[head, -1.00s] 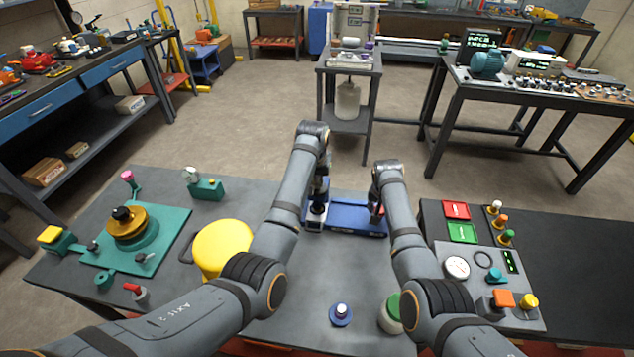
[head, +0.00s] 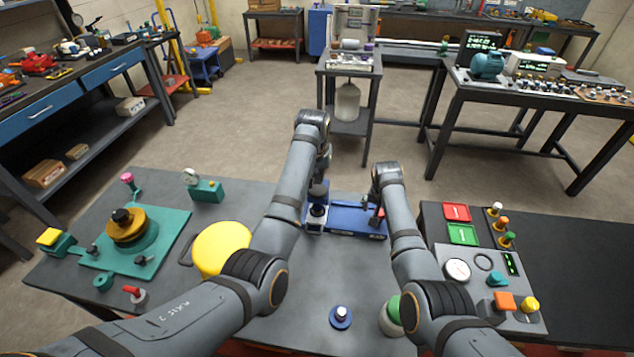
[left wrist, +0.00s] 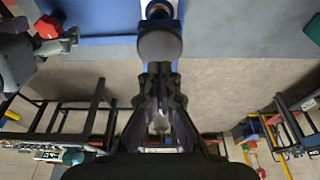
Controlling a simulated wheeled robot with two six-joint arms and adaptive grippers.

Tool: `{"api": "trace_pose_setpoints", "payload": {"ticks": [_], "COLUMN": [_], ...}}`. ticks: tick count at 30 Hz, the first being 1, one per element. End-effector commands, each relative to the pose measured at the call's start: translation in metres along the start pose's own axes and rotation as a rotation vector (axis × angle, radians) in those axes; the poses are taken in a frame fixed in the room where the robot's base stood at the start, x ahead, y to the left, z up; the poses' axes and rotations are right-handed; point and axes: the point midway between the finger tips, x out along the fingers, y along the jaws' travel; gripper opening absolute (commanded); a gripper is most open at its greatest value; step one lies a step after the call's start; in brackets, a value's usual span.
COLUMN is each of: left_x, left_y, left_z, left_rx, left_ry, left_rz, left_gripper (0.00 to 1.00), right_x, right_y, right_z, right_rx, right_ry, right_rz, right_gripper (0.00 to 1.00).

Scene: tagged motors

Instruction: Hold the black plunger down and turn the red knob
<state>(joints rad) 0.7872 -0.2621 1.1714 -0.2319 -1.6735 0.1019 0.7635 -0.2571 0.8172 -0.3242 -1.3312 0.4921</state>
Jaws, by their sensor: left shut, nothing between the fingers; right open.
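A blue fixture (head: 350,224) lies at the far edge of the table, between my arms. The black plunger (head: 317,210) stands at its left end. In the left wrist view its round dark top (left wrist: 160,42) is just ahead of my left gripper (left wrist: 160,70). My left gripper also shows above the plunger in the head view (head: 319,190); it is shut and empty, and contact is not visible. The red knob (head: 375,218) is at the fixture's right end and shows in the left wrist view (left wrist: 47,26). My right gripper (head: 373,203) is open beside the red knob, partly hidden.
A yellow round-topped object (head: 222,248) and a teal plate (head: 130,262) with an orange wheel are on the left. A small blue-based button (head: 341,317) stands near the front. A grey control panel (head: 480,265) is on the right. Bare tabletop lies between.

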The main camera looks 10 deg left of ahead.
Motion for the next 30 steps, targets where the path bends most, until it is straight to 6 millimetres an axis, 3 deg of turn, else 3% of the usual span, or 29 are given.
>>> {"api": "trace_pose_setpoints", "payload": {"ticks": [13, 25, 30], "left_x": [-0.040, -0.046, -0.059], "left_y": [0.000, 0.000, 0.000], "left_z": [-0.013, -0.015, -0.019], "left_rx": [0.000, 0.000, 0.000], "left_ry": [0.003, 0.003, 0.004], "left_rz": [0.000, 0.000, 0.000], "left_gripper": [0.00, 0.00, 0.00], "right_x": [0.000, -0.001, -0.015], "right_y": [0.000, 0.000, 0.000], "right_z": [0.000, 0.000, -0.005], "right_rx": [0.000, 0.000, 0.000], "right_ry": [0.000, 0.000, 0.000], "right_rz": [0.000, 0.000, 0.000], "right_gripper": [0.75, 0.75, 0.75]}}
